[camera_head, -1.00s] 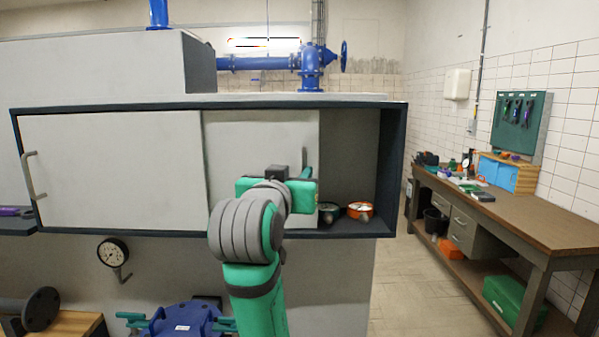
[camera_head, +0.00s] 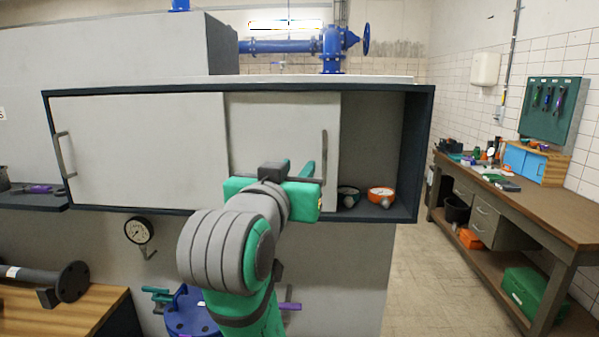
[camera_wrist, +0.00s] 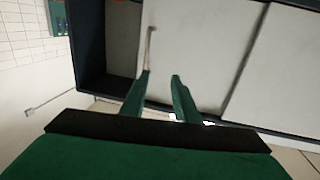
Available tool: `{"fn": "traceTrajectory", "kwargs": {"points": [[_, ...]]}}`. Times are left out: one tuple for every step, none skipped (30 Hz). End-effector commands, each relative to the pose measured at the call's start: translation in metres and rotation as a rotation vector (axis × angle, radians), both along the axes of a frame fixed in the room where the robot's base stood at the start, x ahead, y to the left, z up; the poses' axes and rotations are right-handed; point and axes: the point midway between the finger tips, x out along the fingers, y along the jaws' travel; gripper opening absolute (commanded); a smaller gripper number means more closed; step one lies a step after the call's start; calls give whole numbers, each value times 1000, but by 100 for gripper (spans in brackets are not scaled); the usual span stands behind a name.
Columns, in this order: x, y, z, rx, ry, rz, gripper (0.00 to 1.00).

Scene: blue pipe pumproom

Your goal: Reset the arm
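My gripper (camera_head: 300,168), green and grey, is in front of the right sliding door (camera_head: 265,130) of a wall cabinet. In the wrist view my gripper (camera_wrist: 161,75) has its two green fingers apart with nothing between them. The door's vertical bar handle (camera_head: 324,150) is just right of the gripper in the head view. In the wrist view the handle (camera_wrist: 150,48) lies beyond the fingertips; I cannot tell how large the gap is. My bent arm hides part of the cabinet's lower edge.
The cabinet's right end is open, with an orange-rimmed gauge (camera_head: 381,197) and a dark gauge (camera_head: 347,196) inside. A pressure gauge (camera_head: 139,231) and blue flanged part (camera_head: 188,310) are below. A workbench (camera_head: 520,205) stands right, with clear floor (camera_head: 425,285) before it.

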Motion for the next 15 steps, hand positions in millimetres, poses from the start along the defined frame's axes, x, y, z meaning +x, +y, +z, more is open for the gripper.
{"fn": "traceTrajectory", "kwargs": {"points": [[4,0,-9,-4,7,2,28],[6,0,-15,-7,10,4,28],[10,0,-25,-12,14,7,28],[14,0,-34,-17,18,9,28],[17,0,-44,-22,22,12,28],[22,1,-59,-29,28,17,28],[26,1,-70,-34,31,21,28],[29,1,-81,-40,35,25,28],[33,2,-97,-47,39,32,28],[35,2,-108,-51,42,36,28],[37,2,-119,-56,44,41,28],[39,2,-134,-62,49,46,28],[40,2,-146,-66,53,50,28],[41,2,-157,-70,56,55,28],[43,3,-172,-74,59,61,28]]}}
